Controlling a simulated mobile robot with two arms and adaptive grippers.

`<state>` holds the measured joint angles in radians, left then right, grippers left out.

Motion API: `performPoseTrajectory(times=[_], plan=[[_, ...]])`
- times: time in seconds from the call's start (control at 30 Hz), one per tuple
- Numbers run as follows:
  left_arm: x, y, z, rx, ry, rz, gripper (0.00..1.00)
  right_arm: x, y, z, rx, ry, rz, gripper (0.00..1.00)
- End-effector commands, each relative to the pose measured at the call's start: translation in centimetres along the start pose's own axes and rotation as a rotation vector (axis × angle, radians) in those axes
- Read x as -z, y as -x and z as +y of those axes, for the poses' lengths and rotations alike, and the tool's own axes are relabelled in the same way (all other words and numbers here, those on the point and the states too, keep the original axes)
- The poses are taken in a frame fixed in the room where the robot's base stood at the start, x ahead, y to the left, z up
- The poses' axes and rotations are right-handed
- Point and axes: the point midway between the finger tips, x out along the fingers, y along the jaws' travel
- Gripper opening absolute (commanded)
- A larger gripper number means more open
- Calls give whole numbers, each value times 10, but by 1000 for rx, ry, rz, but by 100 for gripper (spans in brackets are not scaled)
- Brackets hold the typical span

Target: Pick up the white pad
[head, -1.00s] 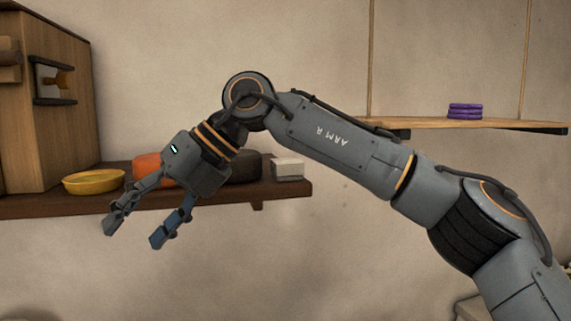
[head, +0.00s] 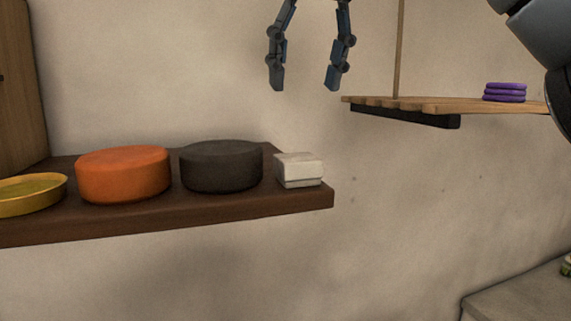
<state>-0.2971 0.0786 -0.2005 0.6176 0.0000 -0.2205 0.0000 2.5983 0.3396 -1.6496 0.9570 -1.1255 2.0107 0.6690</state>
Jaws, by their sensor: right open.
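The white pad (head: 299,168) is a small pale block, seemingly in two layers, near the right end of the dark wooden shelf (head: 300,202). My right gripper (head: 305,86) is above the pad at the top of the head view, fingers pointing down. It is open and empty, with a clear gap between its fingertips and the pad. The gripper's upper part is cut off by the top edge of the picture. My left gripper is not in view.
A dark round block (head: 222,166) stands just left of the pad. An orange round block (head: 123,173) and a yellow dish (head: 30,193) are further left. A hanging slatted shelf (head: 430,104) with a purple stack (head: 504,92) is at right. Below the shelf is bare wall.

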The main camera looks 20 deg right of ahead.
Motion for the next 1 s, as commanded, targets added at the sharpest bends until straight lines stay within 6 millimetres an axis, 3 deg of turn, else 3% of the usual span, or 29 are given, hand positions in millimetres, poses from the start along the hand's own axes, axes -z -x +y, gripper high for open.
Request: performPoseTrajectory(times=[0.1,0.17,0.27,0.43,0.57,0.83,1.0], plan=[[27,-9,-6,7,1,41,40,2,-20,0,-2,5,3,58],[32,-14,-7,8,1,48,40,2,-33,0,-4,5,3,58],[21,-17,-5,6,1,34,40,2,-52,0,-3,5,3,58],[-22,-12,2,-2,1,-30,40,0,-74,0,0,4,0,58],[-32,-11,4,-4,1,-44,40,0,-82,0,-2,2,-1,58],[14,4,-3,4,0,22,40,2,-105,0,0,4,2,58],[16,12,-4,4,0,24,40,2,-127,0,-1,2,1,58]])
